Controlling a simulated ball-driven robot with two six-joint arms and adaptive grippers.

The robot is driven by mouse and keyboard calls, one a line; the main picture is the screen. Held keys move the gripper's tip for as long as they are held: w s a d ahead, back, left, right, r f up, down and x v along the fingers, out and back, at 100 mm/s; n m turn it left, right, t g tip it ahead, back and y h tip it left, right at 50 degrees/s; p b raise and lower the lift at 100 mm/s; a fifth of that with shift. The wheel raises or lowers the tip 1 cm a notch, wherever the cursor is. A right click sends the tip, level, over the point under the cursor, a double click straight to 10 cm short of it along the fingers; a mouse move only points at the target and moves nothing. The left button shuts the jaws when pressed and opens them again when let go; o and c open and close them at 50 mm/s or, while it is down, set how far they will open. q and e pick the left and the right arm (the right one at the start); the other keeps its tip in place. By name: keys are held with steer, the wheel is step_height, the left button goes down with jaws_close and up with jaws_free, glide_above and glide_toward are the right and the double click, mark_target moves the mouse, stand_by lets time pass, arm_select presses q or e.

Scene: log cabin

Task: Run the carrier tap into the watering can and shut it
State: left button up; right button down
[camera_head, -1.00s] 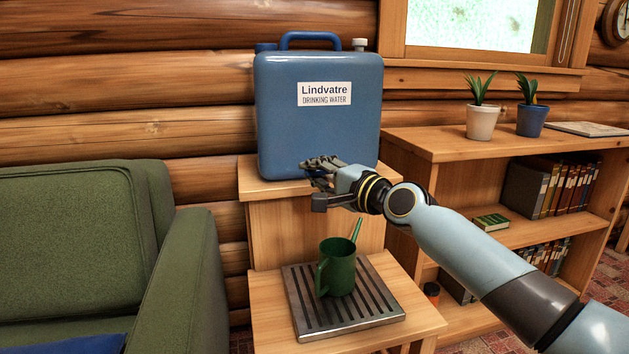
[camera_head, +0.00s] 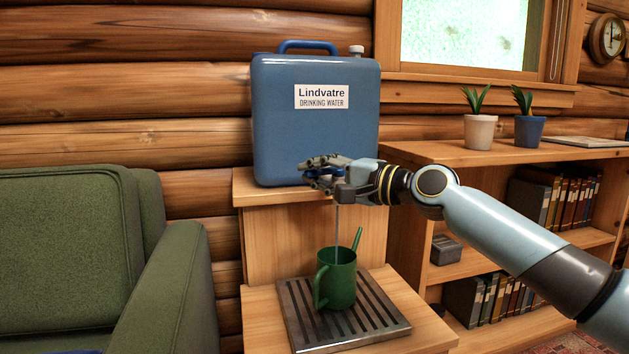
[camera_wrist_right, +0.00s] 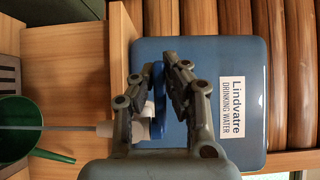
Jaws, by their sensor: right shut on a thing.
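The blue water carrier (camera_head: 315,135) stands upright on the upper wooden step and also shows in the right wrist view (camera_wrist_right: 208,65). My right gripper (camera_head: 312,172) is shut on the blue tap handle (camera_wrist_right: 160,100) low on the carrier's front. The white tap spout (camera_wrist_right: 134,128) shows beside the fingers. A thin stream of water (camera_head: 337,225) falls from the tap into the open top of the green watering can (camera_head: 339,287). The can stands upright on the slotted drip tray (camera_head: 293,308), below the gripper. The water level inside is hidden. My left gripper is out of view.
A green sofa (camera_head: 65,260) stands at the left. A wooden bookshelf (camera_head: 440,150) stands at the right, under my right arm, with two potted plants, a white pot (camera_head: 480,132) and a blue pot (camera_head: 529,131), on top. The log wall is behind the carrier.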

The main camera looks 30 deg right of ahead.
steer(key=shift+f, duration=0.1)
steer(key=c, duration=1.4)
jaws_free()
steer(key=shift+o, duration=0.2)
steer(key=v, duration=0.7)
steer(key=shift+s+d, duration=0.2)
stand_by(5.0)
